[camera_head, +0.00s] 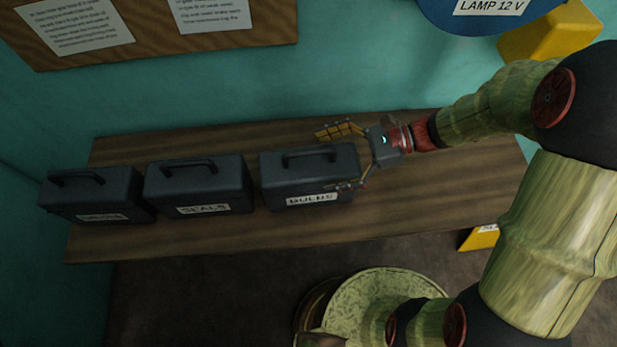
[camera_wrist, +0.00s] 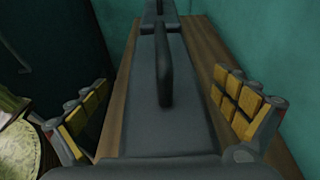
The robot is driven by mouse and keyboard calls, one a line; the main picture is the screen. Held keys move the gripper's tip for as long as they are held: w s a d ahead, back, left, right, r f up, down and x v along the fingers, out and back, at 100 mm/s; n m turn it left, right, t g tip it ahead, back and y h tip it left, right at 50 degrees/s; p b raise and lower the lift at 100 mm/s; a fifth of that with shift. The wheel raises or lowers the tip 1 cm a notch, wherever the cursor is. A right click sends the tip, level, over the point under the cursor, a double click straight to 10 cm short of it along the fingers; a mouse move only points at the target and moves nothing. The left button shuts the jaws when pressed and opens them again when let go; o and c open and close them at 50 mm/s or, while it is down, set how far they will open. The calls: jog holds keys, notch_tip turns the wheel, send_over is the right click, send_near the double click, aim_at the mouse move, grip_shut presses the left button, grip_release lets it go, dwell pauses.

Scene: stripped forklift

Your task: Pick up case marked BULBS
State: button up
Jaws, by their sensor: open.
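The dark grey case marked BULBS (camera_head: 308,178) stands upright on the wooden bench, the rightmost of three similar cases, with a handle on its lid. My gripper (camera_head: 339,158) is open at the right end of this case, one finger by its back side and one by its front near the label. In the wrist view my gripper (camera_wrist: 168,112) has its two yellow-padded fingers spread wide on either side of a dark case lid (camera_wrist: 185,125) with an upright handle. Whether the fingers touch the case cannot be told.
The SEALS case (camera_head: 198,186) stands left of the BULBS case with a small gap. Another case (camera_head: 97,196) with an unclear label stands further left. The bench (camera_head: 440,195) is bare at the right. A notice board (camera_head: 150,25) hangs on the wall behind.

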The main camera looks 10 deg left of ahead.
aim_at(312, 162)
jog(key=shift+b+x, duration=0.35)
jog(key=shift+x, duration=1.6)
jog(key=shift+w+r, duration=0.15)
jog(key=shift+c, duration=0.8)
jog(key=c, duration=2.1)
